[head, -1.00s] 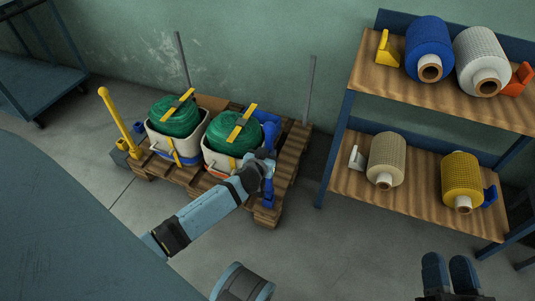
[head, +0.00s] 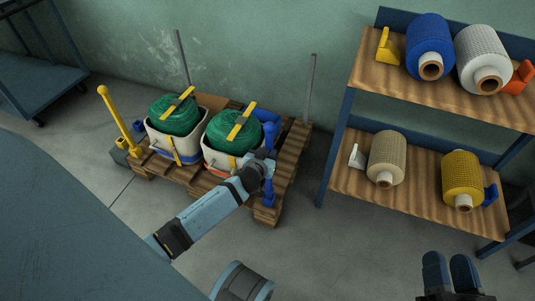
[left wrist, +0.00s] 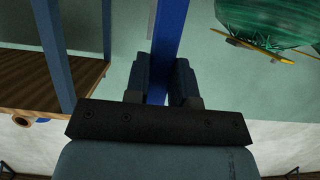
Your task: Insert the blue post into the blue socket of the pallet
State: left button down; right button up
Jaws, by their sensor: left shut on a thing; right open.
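The blue post (head: 271,140) stands roughly upright at the right end of the wooden pallet (head: 291,160). My left gripper (head: 268,166) is shut around the post partway along its length. In the left wrist view, the post (left wrist: 168,45) runs between the two dark fingers (left wrist: 166,85). Blue also shows below the gripper, at the pallet's near right corner. I cannot tell the post's lower end from the blue socket there, nor whether the post is seated. My right gripper (head: 452,272) is open and empty at the bottom right, away from the pallet.
Two pale crates (head: 158,145) with green netting rolls (head: 174,115) and yellow straps stand on the pallet. A yellow post (head: 115,115) stands at its left end, and grey posts (head: 308,90) rise at the back. A shelf rack (head: 330,172) with several rolls stands at the right.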

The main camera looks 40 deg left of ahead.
pick_arm(q)
jog(key=shift+f+b, duration=0.35)
jog(key=shift+f, duration=0.2)
